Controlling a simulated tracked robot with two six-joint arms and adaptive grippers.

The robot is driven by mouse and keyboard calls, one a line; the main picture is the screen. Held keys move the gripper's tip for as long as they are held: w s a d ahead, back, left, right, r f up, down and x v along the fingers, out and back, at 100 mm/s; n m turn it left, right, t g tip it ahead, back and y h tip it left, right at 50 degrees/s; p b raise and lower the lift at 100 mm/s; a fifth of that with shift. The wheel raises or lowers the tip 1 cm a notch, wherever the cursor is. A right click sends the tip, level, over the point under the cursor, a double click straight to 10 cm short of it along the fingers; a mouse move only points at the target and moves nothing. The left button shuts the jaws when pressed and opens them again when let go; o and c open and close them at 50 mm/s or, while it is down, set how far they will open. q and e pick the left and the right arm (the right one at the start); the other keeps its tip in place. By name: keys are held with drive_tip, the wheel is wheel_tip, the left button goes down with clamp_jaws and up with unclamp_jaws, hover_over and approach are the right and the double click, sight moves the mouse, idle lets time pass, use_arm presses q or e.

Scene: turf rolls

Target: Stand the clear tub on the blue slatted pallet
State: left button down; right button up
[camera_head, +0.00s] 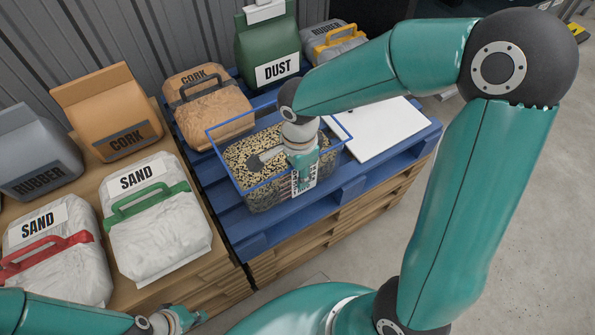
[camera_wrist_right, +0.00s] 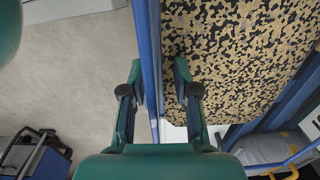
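The clear tub (camera_head: 262,197) has a blue rim and holds black-and-tan granules. It appears to stand upright on the blue slatted pallet (camera_head: 352,188), near its front edge; its underside is hidden. My right gripper (camera_head: 303,188) points down at the tub's front right side. In the right wrist view its fingers (camera_wrist_right: 159,92) are apart, one on each side of the tub's blue rim (camera_wrist_right: 147,45), with gaps visible beside the rim. My left gripper (camera_head: 185,320) is low at the bottom edge, away from the tub, and its fingers are not clear.
A white board (camera_head: 382,128) lies on the pallet right of the tub. A cork bag (camera_head: 212,112), a green dust bag (camera_head: 268,52) and a yellow-handled rubber bag (camera_head: 334,42) stand behind. Open floor lies to the right.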

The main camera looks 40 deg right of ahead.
wheel_tip(320, 180, up, 12)
drive_tip(key=p, duration=0.3)
drive_tip(key=shift+s+p, duration=0.15)
drive_tip(key=shift+p, duration=0.2)
idle(0.6)
